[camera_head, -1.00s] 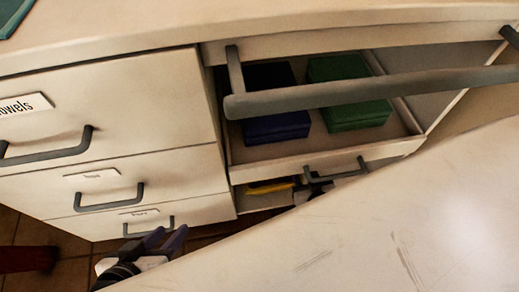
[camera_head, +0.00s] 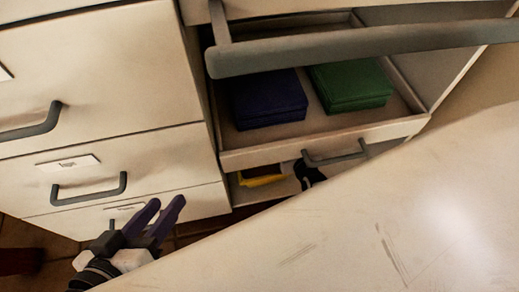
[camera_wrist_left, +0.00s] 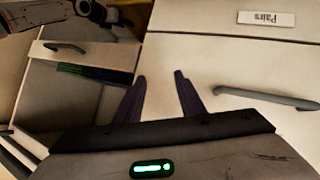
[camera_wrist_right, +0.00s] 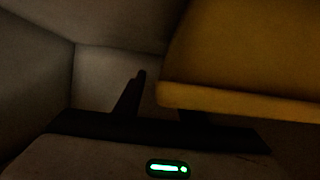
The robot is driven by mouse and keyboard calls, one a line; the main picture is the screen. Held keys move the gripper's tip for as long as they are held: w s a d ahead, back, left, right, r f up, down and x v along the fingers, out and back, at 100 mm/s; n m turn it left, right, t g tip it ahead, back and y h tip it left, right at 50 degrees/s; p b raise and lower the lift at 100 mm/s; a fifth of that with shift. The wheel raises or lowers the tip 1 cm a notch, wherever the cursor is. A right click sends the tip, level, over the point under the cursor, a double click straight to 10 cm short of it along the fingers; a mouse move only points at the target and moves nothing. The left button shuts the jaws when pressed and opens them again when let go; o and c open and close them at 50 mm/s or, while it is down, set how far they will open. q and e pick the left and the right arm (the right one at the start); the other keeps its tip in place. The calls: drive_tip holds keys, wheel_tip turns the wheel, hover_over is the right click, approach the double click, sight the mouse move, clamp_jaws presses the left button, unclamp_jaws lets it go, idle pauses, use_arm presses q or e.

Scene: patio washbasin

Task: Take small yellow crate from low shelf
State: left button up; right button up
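The small yellow crate (camera_head: 262,180) sits in the low shelf opening under the pulled-out drawer; something dark red shows at it. Much of it is hidden by the drawer front. My right gripper (camera_head: 312,172) is a dark shape just right of the crate, mostly hidden. In the right wrist view the crate (camera_wrist_right: 240,60) fills the upper right. One finger stands left of its edge with a small gap; the other is hidden by the crate. This gripper looks open. My left gripper (camera_head: 160,210) is open and empty in front of the left lower drawers, also seen in its wrist view (camera_wrist_left: 160,78).
The open drawer (camera_head: 330,140) above the shelf holds a blue stack (camera_head: 265,98) and a green stack (camera_head: 350,86). A long grey handle (camera_head: 370,46) crosses above it. A pale worn surface (camera_head: 400,225) covers the lower right. Closed drawers (camera_head: 90,80) stand left.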

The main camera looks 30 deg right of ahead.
clamp_jaws()
drive_tip(key=shift+r, duration=0.2)
